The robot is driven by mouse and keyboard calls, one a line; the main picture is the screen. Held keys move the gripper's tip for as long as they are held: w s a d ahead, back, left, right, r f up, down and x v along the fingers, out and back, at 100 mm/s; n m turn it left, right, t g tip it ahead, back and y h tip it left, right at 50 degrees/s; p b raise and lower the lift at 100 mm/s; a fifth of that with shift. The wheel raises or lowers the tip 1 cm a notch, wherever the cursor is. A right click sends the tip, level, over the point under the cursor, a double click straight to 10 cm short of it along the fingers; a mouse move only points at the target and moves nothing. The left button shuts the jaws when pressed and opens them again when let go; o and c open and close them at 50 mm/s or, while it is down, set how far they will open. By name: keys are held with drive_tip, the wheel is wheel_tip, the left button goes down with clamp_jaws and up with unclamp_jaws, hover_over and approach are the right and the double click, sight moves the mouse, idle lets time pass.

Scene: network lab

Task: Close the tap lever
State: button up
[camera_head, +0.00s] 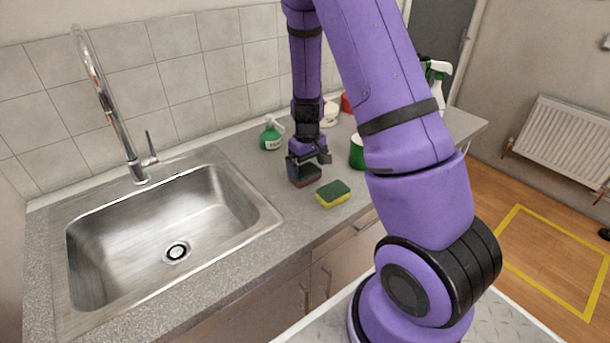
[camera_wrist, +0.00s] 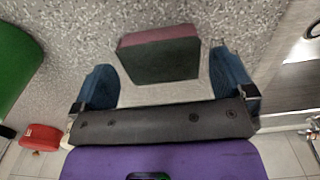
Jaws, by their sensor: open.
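The chrome tap (camera_head: 110,110) stands behind the sink at the left in the head view. Its thin lever (camera_head: 150,146) sticks up at the right side of the tap's base. My gripper (camera_head: 309,168) is well to the right of the tap, low over the counter. In the wrist view my gripper (camera_wrist: 163,88) has its two blue fingertips wide apart. A dark sponge with a reddish layer (camera_wrist: 158,55) lies just beyond and between the fingertips. The same sponge (camera_head: 304,178) shows below my gripper in the head view. I cannot tell if the fingers touch it.
The steel sink (camera_head: 215,190) fills the left of the counter. A green-yellow sponge (camera_head: 333,194), a green spray bottle (camera_head: 271,134) and a green container (camera_head: 357,152) stand near my gripper. Bare counter (camera_head: 235,148) lies between the sink and the bottles.

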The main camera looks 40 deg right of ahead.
sight(307, 172)
drive_tip(key=shift+w+f, duration=0.1)
drive_tip(key=shift+f, duration=1.85)
drive_tip(key=shift+c, duration=0.2)
drive_tip(key=c, duration=0.6)
drive_tip(key=shift+r, duration=0.1)
drive_tip(key=shift+c, duration=0.2)
